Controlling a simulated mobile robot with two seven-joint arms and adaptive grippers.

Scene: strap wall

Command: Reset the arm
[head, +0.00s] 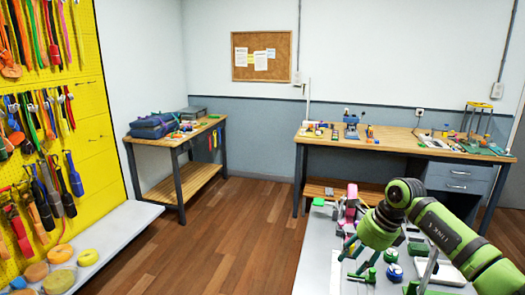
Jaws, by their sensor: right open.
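My right arm (440,225) is green and dark and comes in from the lower right. It is bent, with its wrist over the grey table. My right gripper (348,255) points down and left above the table top, partly covered by the wrist. It is open, and I see nothing held in it. My left arm and left gripper are not in view.
The grey table (316,262) below my right arm carries several small items, including a pink one (349,207). A yellow strap wall (95,150) with a white ledge (118,232) stands left. Workbenches (290,150) line the back. The wooden floor (240,215) between is clear.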

